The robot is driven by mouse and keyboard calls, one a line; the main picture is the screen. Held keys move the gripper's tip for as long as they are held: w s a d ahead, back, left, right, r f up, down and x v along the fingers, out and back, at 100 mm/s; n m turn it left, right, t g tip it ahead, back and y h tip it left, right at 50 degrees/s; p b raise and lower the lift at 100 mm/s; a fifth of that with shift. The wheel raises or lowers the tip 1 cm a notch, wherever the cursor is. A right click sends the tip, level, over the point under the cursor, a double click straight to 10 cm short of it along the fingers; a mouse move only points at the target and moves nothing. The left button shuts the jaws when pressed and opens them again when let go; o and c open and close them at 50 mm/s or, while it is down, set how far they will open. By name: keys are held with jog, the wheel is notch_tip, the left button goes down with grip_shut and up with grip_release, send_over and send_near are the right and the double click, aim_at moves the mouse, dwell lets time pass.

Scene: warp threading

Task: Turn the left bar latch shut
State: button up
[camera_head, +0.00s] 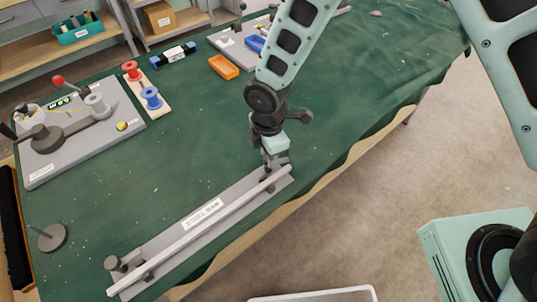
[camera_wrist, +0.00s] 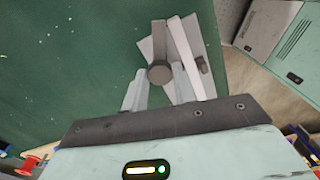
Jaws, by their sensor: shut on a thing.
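A long grey base plate (camera_head: 165,250) with a pale bar (camera_head: 205,228) along it lies near the table's front edge. At its left end in the head view stands a dark latch knob (camera_head: 113,264). My gripper (camera_head: 270,166) is at the other, right end, pointing down, and hides the latch there. In the wrist view my gripper (camera_wrist: 160,76) is shut on a round dark latch knob (camera_wrist: 160,74) between its fingertips. A dark latch arm (camera_wrist: 158,34) runs from this knob beside the pale bar (camera_wrist: 183,45), not visibly across it. A dark bracket (camera_wrist: 203,65) is on the bar's far side.
A grey board with a lever (camera_head: 70,132), red (camera_head: 131,70) and blue (camera_head: 151,98) spools, and an orange tray (camera_head: 223,67) stand farther back on the green table. A grey disc with a peg (camera_head: 50,237) is at left. The middle cloth is clear.

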jog(key=m+b, duration=0.2)
jog(key=m, duration=0.4)
jog(key=shift+m, duration=0.3)
jog(key=m+b, duration=0.1)
jog(key=m, duration=0.5)
jog(key=shift+m, duration=0.4)
jog(key=o, duration=1)
jog(key=shift+c, duration=0.2)
jog(key=shift+r, duration=0.1)
notch_tip(320, 180, up, 17)
jog(key=b, duration=0.1)
jog(key=shift+r, duration=0.15)
